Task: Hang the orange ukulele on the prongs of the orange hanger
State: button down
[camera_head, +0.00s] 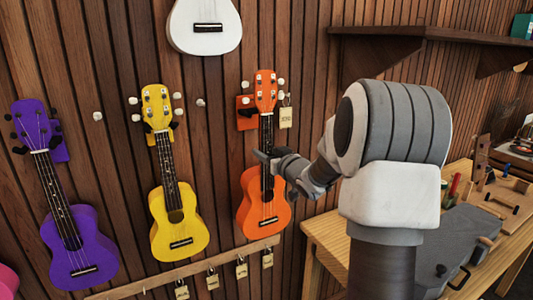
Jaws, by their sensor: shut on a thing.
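The orange ukulele (264,206) is upright against the wooden slat wall, right of the yellow ukulele. Its headstock (264,90) is in front of the orange hanger (246,113), which shows as an orange block on the wall at its left. Whether the headstock rests on the prongs cannot be made out. My gripper (268,158) reaches in from the right and is shut on the orange ukulele's neck, just above the body. My arm hides the wall to the right.
A yellow ukulele (174,219) and a purple ukulele (77,246) hang at the left; a white one (204,28) hangs above. A dark shelf (390,33) is at the upper right; a workbench (327,238) with a grey case (470,235) stands right.

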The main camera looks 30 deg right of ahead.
jog(key=shift+w+r, duration=0.1)
jog(key=shift+w, duration=0.05)
dwell(0.3)
jog(key=shift+w+a, duration=0.1)
jog(key=shift+w, duration=2.6)
jog(key=shift+f+b, duration=0.65)
jog(key=shift+f, duration=0.25)
jog(key=shift+c, duration=1.3)
grip_release()
jog(key=shift+f, duration=0.15)
jog(key=shift+s, duration=0.1)
jog(key=shift+s, duration=0.95)
